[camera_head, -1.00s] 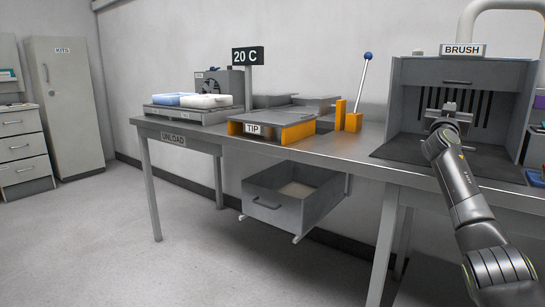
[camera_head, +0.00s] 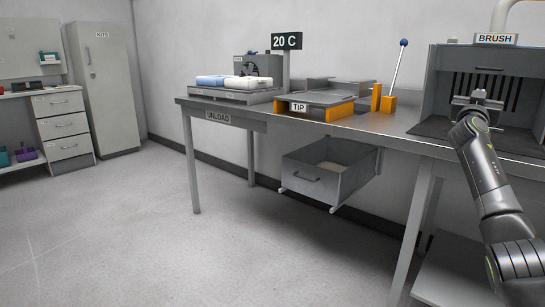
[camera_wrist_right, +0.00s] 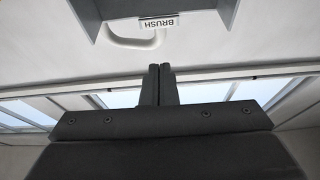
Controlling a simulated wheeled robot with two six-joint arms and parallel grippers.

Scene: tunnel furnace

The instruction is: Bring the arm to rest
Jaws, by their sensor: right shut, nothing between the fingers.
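My right arm comes in from the lower right of the head view. Its gripper (camera_head: 478,98) is raised in front of the grey BRUSH hood (camera_head: 440,75). In the right wrist view the two dark fingers of my right gripper (camera_wrist_right: 160,68) are close together, with nothing between them. My left gripper is not in view.
A long grey bench (camera_head: 385,126) runs along the wall. A grey bin (camera_head: 318,178) hangs below. The floor at left is clear up to the KITS cabinet (camera_head: 106,90).

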